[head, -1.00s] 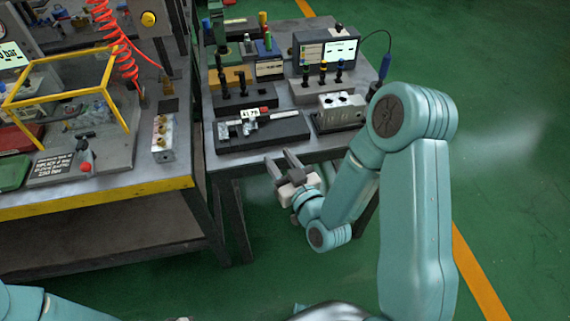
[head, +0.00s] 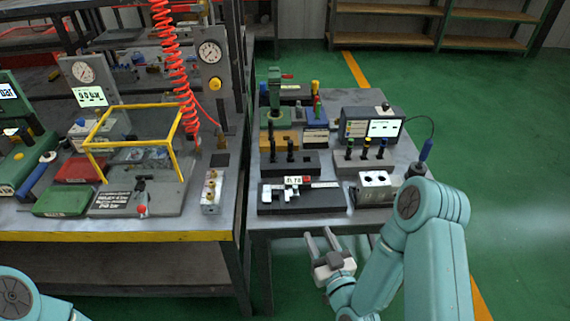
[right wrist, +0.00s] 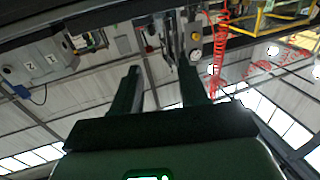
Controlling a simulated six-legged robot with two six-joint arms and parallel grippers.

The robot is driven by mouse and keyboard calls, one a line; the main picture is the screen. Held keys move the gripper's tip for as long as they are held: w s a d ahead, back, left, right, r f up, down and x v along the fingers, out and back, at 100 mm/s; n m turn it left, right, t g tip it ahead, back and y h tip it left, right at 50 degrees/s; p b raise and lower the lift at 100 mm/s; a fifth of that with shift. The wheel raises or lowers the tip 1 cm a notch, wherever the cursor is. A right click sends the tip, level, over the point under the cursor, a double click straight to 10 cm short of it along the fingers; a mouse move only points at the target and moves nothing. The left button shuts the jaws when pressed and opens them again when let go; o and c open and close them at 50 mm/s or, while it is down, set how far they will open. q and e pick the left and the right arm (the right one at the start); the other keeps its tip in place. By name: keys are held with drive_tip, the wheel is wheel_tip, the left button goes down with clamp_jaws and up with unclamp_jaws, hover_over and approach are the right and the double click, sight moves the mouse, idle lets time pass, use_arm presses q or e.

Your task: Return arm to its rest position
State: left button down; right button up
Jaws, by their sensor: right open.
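My right gripper (head: 322,247) is open and empty in the head view. It is just in front of the right-hand bench (head: 262,222), apart from its front edge. In the right wrist view its two fingers (right wrist: 162,92) stand apart with nothing between them. My right arm (head: 425,240) is bent at the elbow on the right side of the head view. Part of my left arm (head: 25,297) shows at the lower left, but its gripper is out of the picture.
Another metal block (head: 211,192) stands on the left bench beside a yellow frame (head: 135,148). Green floor (head: 510,200) is clear at right.

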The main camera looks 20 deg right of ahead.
drive_tip(key=s+a+f+n+g+y, duration=0.1)
drive_tip(key=s+a+f+g+y, duration=0.2)
drive_tip(key=a+f+g, duration=0.6)
drive_tip(key=s+a+f+m+g, duration=0.1)
drive_tip(key=s+f+g, duration=0.3)
drive_tip(key=s, duration=0.3)
drive_tip(key=s+a+f+m+g+y, duration=0.1)
drive_tip(key=s+f+g, duration=0.3)
drive_tip(key=s, duration=0.4)
drive_tip(key=shift+m+g, duration=0.3)
drive_tip(key=shift+m, duration=0.1)
